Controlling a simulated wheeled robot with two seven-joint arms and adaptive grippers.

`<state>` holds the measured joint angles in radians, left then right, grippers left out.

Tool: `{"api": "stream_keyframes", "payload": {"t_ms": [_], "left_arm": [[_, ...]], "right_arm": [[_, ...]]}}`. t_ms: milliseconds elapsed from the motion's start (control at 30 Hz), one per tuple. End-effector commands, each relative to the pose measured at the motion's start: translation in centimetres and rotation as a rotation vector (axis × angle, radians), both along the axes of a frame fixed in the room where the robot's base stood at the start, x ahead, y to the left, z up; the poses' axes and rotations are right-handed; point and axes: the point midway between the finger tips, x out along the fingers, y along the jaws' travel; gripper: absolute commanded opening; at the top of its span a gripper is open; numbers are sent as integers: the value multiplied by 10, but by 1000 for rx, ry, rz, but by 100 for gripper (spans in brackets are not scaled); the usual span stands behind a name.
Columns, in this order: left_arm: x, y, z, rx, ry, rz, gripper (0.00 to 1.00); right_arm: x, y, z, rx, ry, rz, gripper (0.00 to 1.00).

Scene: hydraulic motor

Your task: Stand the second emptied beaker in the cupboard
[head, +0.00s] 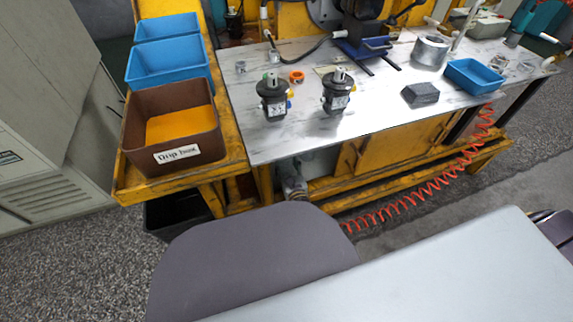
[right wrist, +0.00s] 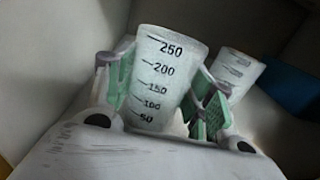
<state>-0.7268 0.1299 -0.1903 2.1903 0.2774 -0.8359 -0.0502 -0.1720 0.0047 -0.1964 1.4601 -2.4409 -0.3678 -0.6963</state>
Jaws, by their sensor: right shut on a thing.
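My right gripper (right wrist: 160,88) is shut on a translucent white beaker (right wrist: 163,80), its green-padded fingers on either side. The beaker has black marks up to 250 and stands nearly upright in the right wrist view, its wide rim up. A second, similar beaker (right wrist: 240,72) stands just behind and to the right, partly hidden by the right finger. Pale grey walls (right wrist: 60,60) close in around both, like the inside of a cupboard. Whether the held beaker's base touches a surface is hidden. The head view shows neither beaker, and my left gripper is out of view.
A blue thing (right wrist: 290,88) is at the right of the wrist view. In the head view, a metal-topped bench (head: 380,112) carries two black motors (head: 272,97) (head: 338,92) and a blue tray (head: 474,77). A brown bin (head: 145,120) and blue bins (head: 168,65) stand left.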

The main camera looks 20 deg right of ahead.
Motion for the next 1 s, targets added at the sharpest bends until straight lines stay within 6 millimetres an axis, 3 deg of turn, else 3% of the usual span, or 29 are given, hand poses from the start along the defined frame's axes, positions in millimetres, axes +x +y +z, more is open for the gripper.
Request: {"api": "stream_keyframes", "payload": {"t_ms": [33, 200, 1000], "left_arm": [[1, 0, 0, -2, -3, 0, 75], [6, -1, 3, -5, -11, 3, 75], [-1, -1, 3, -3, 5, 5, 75]], "right_arm": [[0, 0, -1, 0, 0, 0, 56], [0, 0, 0, 0, 0, 0, 75], [1, -2, 4, 0, 0, 0, 75]]}}
